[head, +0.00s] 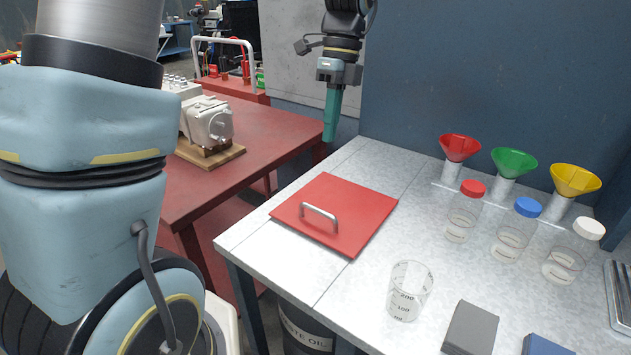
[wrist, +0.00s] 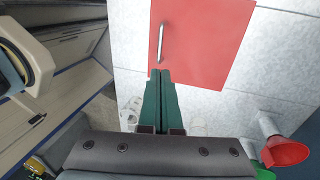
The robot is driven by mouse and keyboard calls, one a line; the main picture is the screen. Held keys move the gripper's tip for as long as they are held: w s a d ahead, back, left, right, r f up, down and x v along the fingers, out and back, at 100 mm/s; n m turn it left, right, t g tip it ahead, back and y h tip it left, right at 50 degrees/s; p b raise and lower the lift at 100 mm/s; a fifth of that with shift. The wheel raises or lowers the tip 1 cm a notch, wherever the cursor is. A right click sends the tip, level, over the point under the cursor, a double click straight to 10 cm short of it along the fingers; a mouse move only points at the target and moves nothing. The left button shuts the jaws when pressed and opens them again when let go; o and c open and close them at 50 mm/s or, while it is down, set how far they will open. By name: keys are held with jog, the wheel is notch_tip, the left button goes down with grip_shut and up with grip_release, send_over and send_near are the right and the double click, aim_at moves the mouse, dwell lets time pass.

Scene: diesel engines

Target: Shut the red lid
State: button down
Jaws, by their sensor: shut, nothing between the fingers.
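The red lid (head: 346,216) is a flat square panel with a silver bar handle (head: 319,215). It lies flat, level with the grey worktop, and looks shut. In the wrist view the red lid (wrist: 212,45) and its handle (wrist: 162,43) show beyond my fingertips. My gripper (head: 329,138), with green fingers, hangs pointing down above the far left edge of the worktop, behind the lid. It is shut and empty, apart from the lid. The fingers also show closed in the wrist view (wrist: 160,75).
On the worktop (head: 260,255), right of the lid, stand a clear beaker (head: 409,292), several capped bottles (head: 463,212) and red, green and yellow funnels (head: 459,148). A grey block (head: 470,328) lies in front. A red bench (head: 255,130) with an engine part (head: 207,120) stands left.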

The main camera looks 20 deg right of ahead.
aim_at(318, 209)
jog(key=p+x, duration=0.3)
jog(key=x, duration=1.1)
